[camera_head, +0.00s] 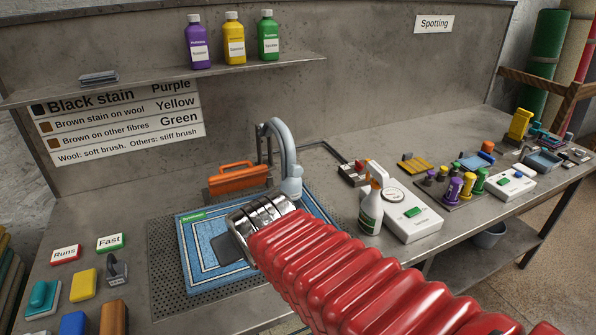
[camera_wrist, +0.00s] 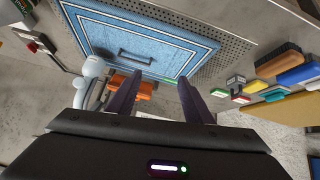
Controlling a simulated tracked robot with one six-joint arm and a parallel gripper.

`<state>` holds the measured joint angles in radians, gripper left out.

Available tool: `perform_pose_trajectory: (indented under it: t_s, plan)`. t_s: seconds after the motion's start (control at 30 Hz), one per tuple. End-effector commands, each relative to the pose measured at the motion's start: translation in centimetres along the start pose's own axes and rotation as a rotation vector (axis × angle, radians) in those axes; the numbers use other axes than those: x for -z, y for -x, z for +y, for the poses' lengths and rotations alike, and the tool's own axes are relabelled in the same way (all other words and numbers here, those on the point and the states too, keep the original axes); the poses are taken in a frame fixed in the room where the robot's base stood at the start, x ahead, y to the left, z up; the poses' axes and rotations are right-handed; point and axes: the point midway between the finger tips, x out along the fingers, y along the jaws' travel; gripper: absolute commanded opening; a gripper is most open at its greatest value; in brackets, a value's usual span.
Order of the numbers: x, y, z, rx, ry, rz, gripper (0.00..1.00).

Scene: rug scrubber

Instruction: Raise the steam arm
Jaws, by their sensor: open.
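The steam arm (camera_head: 283,145) is a grey curved pipe that rises behind the blue rug and bends down to a nozzle at its right. It also shows at the left in the wrist view (camera_wrist: 92,70). An orange handle-shaped piece (camera_head: 240,178) is beside its base; I cannot tell if they are joined. It also shows between and behind my fingers in the wrist view (camera_wrist: 128,85). My gripper (camera_wrist: 160,80) is open, with nothing seen between its two dark fingers. In the head view my red sleeve and metal cuff hide the fingers. The nozzle is close to the cuff.
The blue rug (camera_head: 190,240) with a dark patch lies on a perforated plate. A spray bottle (camera_head: 370,208) and white device (camera_head: 412,215) stand right of it. Brushes, coloured blocks and signs (camera_head: 66,254) are at the left. Bottles stand on the shelf (camera_head: 160,80) above.

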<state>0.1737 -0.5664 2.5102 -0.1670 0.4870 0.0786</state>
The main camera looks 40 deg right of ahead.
Motion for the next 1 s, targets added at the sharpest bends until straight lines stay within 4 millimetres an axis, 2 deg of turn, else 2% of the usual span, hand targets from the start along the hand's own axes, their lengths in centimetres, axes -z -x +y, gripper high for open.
perform_pose_trajectory:
  t_s: [0.03,0.2,0.5,0.77,1.0]
  plan:
    - [0.6,-1.2,1.5,-0.028,-0.012,0.024,0.47]
    - [2.9,-4.3,5.6,-0.098,-0.027,0.132,0.47]
    - [5.1,-8.4,12.4,-0.172,-0.038,0.316,0.47]
    - [5.2,-10.8,16.9,-0.173,-0.046,0.473,0.47]
    - [4.0,-11.7,20.2,-0.139,-0.074,0.623,0.47]
